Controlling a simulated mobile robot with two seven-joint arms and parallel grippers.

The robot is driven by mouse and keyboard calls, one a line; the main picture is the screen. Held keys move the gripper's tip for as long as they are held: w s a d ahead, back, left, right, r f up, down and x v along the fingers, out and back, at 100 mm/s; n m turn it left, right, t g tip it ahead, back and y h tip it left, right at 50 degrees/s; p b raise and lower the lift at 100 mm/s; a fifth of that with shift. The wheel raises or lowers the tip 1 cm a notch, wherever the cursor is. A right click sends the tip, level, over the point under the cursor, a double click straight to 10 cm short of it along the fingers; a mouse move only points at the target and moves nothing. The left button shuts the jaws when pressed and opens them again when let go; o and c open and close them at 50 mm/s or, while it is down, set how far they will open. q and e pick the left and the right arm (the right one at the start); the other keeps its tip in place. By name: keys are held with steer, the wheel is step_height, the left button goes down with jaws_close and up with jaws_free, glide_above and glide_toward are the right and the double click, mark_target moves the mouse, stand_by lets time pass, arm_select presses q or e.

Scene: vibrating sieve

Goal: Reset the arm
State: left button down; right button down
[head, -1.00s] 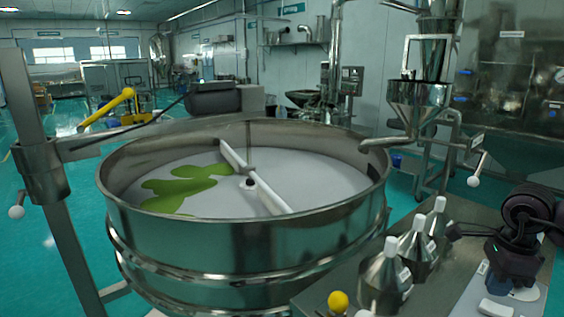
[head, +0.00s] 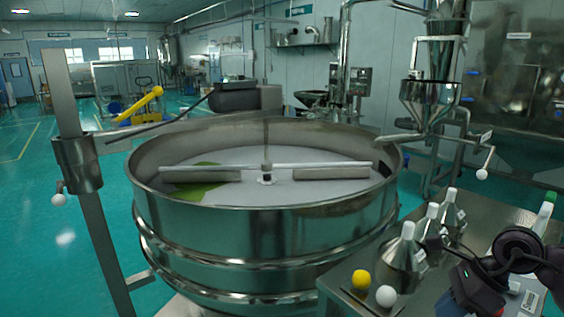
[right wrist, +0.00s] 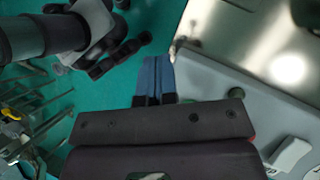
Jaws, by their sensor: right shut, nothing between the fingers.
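My right gripper (right wrist: 153,75) shows in the right wrist view with its two blue fingers together and nothing between them. It points over the green floor beside the edge of a metal table. In the head view my right arm is at the lower right, over the metal table (head: 345,291). My left gripper is not in view. The round steel sieve (head: 268,235) stands in the middle of the head view. Its wiper bar (head: 315,166) lies across the pan from left to right, with green material (head: 200,185) on the left.
Several white-capped metal bottles (head: 402,262) stand on the table left of my right arm. A yellow ball (head: 361,280) and a white ball (head: 386,296) are near its front corner. A steel post (head: 75,150) rises at the left. Green floor (head: 50,235) is open there.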

steer(key=s+a+r+m+t+y, duration=0.1)
steer(key=a+r+m+t+y, duration=0.5)
steer(key=a+m+t+y, duration=0.6)
steer(key=s+d+f+m+t+h, duration=0.15)
steer(key=d+f+m+h, duration=0.4)
steer(key=m+h, duration=0.7)
steer(key=s+d+f+m+t+h, duration=0.1)
steer(key=s+d+f+m+h, duration=0.4)
steer(key=m, duration=1.2)
steer(key=s+a+f+m+g+h, duration=0.1)
steer(key=s+f+m+g, duration=0.4)
steer(key=s, duration=0.3)
steer(key=s+f+m+g, duration=0.3)
steer(key=s+f+g, duration=0.3)
steer(key=s+g, duration=0.15)
steer(key=w+f+n+t, duration=0.1)
steer(key=w+f+t, duration=0.6)
steer(key=f, duration=0.3)
steer(key=shift+a+t, duration=0.2)
steer(key=shift+t, duration=0.7)
